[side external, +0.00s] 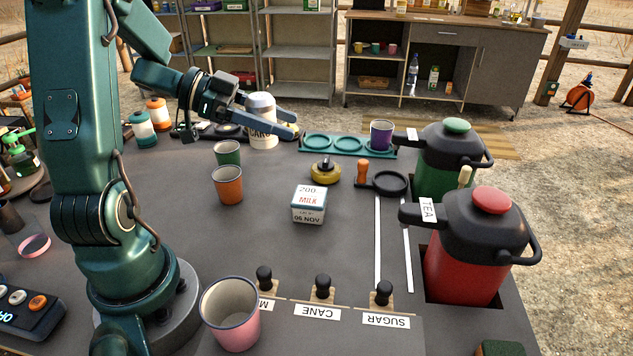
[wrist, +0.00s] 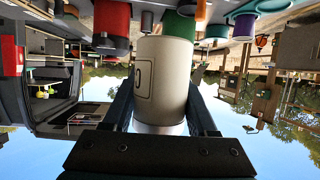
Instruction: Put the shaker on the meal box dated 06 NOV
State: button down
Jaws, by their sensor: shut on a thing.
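The shaker (side external: 262,135) is a cream cylinder with a grey top and dark lettering, partly hidden by a finger, at the upper middle of the side view. My gripper (side external: 290,124) is shut on it, one finger on each side. In the wrist view the shaker (wrist: 165,75) fills the space between the fingers. It looks upright; I cannot tell whether its base touches the worktop. The meal box (side external: 309,204) is a small pale box with a blue band, printed 200, MILK and 06 NOV. It sits on the worktop, nearer the camera and right of the shaker.
A green cup (side external: 228,153) and an orange cup (side external: 228,186) stand left of the box. A yellow-and-black round item (side external: 325,172) lies behind it. A teal tray (side external: 318,143) holds a purple cup (side external: 381,135). A red jug (side external: 470,265) and green jug (side external: 447,172) stand right.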

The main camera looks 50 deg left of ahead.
jog(key=a, duration=0.2)
jog(key=s+a, duration=0.1)
jog(key=shift+a+r+n+y, duration=0.3)
jog(key=shift+r+n+y, duration=0.05)
jog(key=shift+n+y, duration=0.05)
send_over(324, 194)
jog(key=shift+t, duration=0.3)
notch_tip(324, 194, down, 7)
jog(key=shift+s+r, duration=0.1)
jog(key=shift+f, duration=2.05)
jog(key=shift+f, duration=0.1)
jog(key=shift+c, duration=1)
grip_release()
